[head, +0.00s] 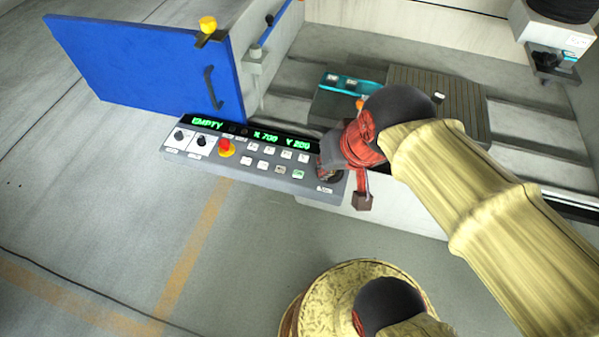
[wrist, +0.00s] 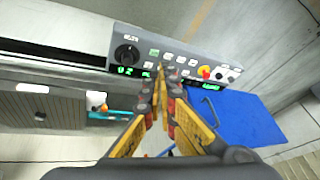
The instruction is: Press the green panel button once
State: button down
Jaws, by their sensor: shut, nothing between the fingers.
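The green panel button (head: 298,174) is at the right end of the lower button row on the grey control panel (head: 228,167). In the wrist view the green button (wrist: 154,52) lies just beyond my fingertips, left of the paler buttons. My gripper (head: 328,162) is shut and empty, over the right end of the panel. In the wrist view its fingertips (wrist: 160,72) come together near the display edge, beside the buttons. I cannot tell the gap between fingertips and panel.
A red knob (head: 226,148) on a yellow base and two black knobs sit at the panel's left. A black dial (wrist: 127,54) is beside the green button. The display (head: 265,134) glows green. A blue door (head: 150,65) stands open behind. Floor in front is clear.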

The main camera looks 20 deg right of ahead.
jog(key=w+a+f+m+g+y, duration=0.2)
jog(key=w+f+m, duration=0.1)
jog(key=w+m, duration=0.3)
jog(key=m+t+y+p, duration=0.25)
jog(key=m+y, duration=0.25)
jog(key=m, duration=2)
send_over(300, 171)
notch_tip(300, 171, down, 17)
jog(key=shift+f+g+p, duration=0.1)
jog(key=shift+g+p, duration=0.35)
jog(key=shift+a+f, duration=0.1)
jog(key=shift+f, duration=0.1)
notch_tip(300, 171, down, 6)
jog(key=b, duration=0.7)
jog(key=shift+f, duration=0.25)
jog(key=shift+f+b, duration=0.5)
jog(key=shift+f, duration=0.45)
jog(key=shift+f, duration=0.1)
